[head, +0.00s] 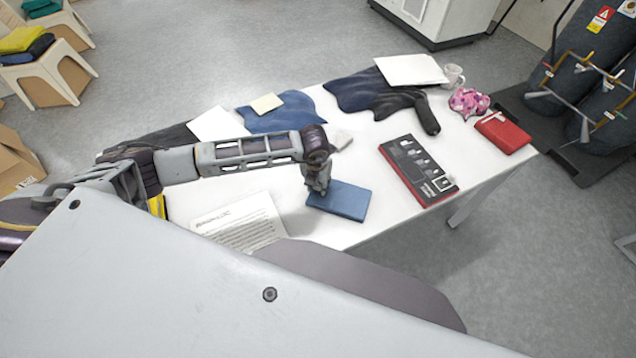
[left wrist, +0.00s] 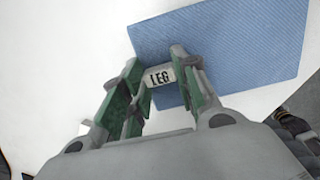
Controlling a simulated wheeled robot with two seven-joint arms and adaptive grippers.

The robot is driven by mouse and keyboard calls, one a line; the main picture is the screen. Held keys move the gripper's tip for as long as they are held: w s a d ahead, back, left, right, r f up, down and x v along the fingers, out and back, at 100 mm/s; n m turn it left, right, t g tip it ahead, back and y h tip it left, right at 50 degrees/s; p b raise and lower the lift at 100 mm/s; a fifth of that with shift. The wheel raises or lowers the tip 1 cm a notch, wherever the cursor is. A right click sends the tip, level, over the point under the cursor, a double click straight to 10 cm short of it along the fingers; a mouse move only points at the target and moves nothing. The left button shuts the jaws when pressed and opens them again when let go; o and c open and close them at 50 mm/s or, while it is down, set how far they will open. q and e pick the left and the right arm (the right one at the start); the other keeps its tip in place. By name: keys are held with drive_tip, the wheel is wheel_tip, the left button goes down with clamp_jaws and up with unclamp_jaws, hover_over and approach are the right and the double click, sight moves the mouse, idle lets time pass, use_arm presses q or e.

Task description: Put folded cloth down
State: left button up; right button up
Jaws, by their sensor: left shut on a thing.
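The folded cloth (head: 345,202) is a flat blue rectangle at the front edge of the white table. My left gripper (head: 320,190) points down at its left end and is shut on it. In the left wrist view the ribbed blue cloth (left wrist: 235,45) extends up and right from the fingers (left wrist: 160,85). My right gripper is not in view.
On the white table (head: 360,152), a red-edged board (head: 418,170) lies right of the cloth and a printed sheet (head: 240,224) lies left. Dark garments (head: 372,92), a red case (head: 503,132), pink cloth (head: 468,102) and a mug (head: 454,75) lie farther back.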

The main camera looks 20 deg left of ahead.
use_arm(q)
drive_tip(key=shift+f, duration=0.1)
drive_tip(key=o, duration=1.1)
drive_tip(key=shift+o, duration=0.2)
wheel_tip(320, 180, up, 12)
drive_tip(key=s, duration=0.1)
drive_tip(key=shift+s+b, duration=0.25)
drive_tip(key=shift+b, duration=0.2)
idle(0.4)
